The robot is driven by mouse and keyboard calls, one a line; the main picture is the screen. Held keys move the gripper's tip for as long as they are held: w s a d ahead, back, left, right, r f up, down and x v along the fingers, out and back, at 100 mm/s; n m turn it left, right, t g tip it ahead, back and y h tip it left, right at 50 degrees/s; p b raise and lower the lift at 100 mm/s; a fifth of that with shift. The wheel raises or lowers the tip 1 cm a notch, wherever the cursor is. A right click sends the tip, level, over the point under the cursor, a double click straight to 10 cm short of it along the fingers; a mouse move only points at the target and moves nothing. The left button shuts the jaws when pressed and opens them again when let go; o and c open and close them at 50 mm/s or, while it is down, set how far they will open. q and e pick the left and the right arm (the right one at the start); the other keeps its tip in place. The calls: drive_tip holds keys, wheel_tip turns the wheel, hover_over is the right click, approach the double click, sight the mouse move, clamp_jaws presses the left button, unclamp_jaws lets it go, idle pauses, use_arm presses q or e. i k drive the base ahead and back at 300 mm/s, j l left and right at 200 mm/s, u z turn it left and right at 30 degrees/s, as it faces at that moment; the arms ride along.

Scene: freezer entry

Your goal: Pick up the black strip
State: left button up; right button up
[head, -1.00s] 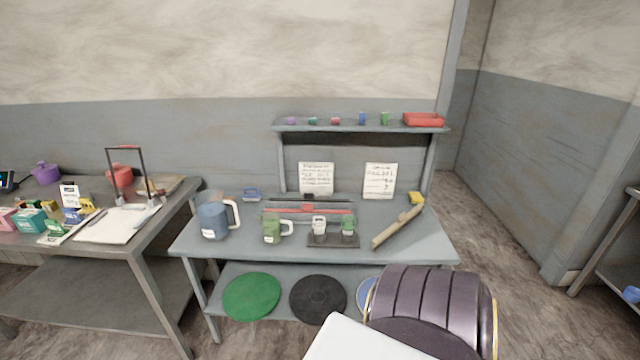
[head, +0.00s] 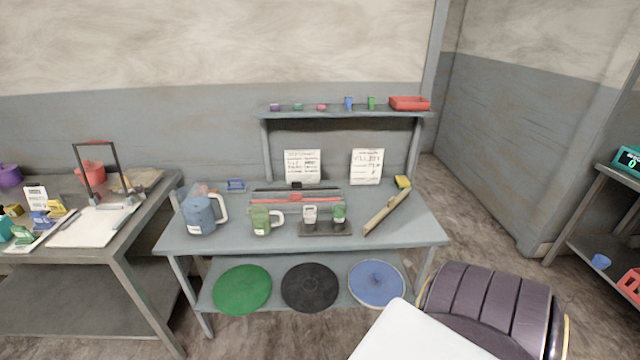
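A long grey device (head: 297,207) lies near the back of the middle table. A thin dark strip (head: 320,190) runs along its back side, and a red strip (head: 310,199) runs in front of that. A small black piece (head: 296,185) sits at its back edge. I cannot tell for sure which dark part is the black strip, as it is small and far away. Neither of my grippers is in view. Only part of my own arm shows at the bottom right, well in front of the table.
A blue jug (head: 201,215), a green mug (head: 261,219), a dark tray (head: 327,229) with two small containers and a wooden piece (head: 386,212) stand around the device. A raised shelf (head: 345,114) is behind.

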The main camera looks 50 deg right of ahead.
sight(295, 185)
drive_tip(key=i+z, duration=0.15)
drive_tip(key=z, duration=0.3)
drive_tip(key=i+j+z, duration=0.1)
drive_tip(key=z, duration=0.4)
drive_tip(key=j+z, duration=0.2)
drive_tip(key=z, duration=0.25)
drive_tip(key=i+j+z, duration=0.1)
drive_tip(key=z, duration=0.4)
drive_tip(key=j+z, duration=0.3)
drive_tip(key=z, duration=0.15)
drive_tip(key=j+z, duration=0.55)
drive_tip(key=z, duration=0.15)
